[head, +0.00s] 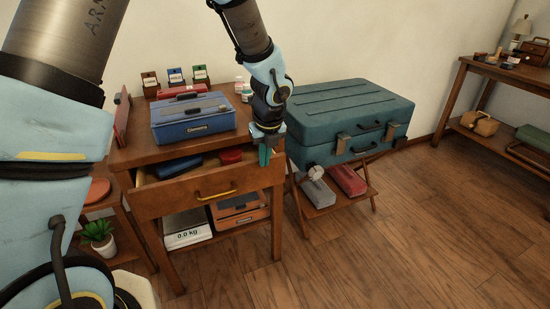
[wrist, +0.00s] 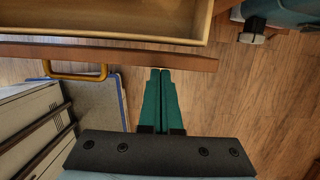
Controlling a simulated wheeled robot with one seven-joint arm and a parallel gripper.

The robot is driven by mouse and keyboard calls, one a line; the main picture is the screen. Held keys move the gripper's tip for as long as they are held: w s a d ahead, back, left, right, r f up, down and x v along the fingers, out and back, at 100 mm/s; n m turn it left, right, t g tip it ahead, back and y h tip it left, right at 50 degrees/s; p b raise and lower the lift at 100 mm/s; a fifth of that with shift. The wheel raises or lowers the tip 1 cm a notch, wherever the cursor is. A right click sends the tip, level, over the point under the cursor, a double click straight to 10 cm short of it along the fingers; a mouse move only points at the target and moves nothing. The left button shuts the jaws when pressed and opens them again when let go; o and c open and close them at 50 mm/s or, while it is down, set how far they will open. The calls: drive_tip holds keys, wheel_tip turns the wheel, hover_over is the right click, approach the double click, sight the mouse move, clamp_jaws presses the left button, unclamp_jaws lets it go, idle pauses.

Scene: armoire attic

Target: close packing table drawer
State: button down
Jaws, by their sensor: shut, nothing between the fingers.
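The packing table (head: 133,151) is brown wood and stands left of the middle in the head view. Its drawer (head: 177,196) is pulled out, with a brass handle (head: 216,194) on its front. A blue item (head: 178,166) and a red item (head: 231,156) lie inside. My gripper (head: 265,157) has green fingers, shut and empty, pointing down at the drawer's right front corner. In the wrist view, the fingers (wrist: 160,75) lie just outside the drawer front (wrist: 110,55), right of the handle (wrist: 75,75). I cannot tell whether they touch it.
A blue case (head: 193,120) and small bottles (head: 243,90) stand on the tabletop. A teal suitcase (head: 345,115) rests on a stand close to the right. A scale (head: 187,229) and an orange case (head: 240,212) sit below the drawer. Floor in front is clear.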

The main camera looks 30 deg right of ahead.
drive_tip(key=w+p, duration=0.3)
drive_tip(key=w, duration=0.3)
drive_tip(key=shift+d, duration=0.35)
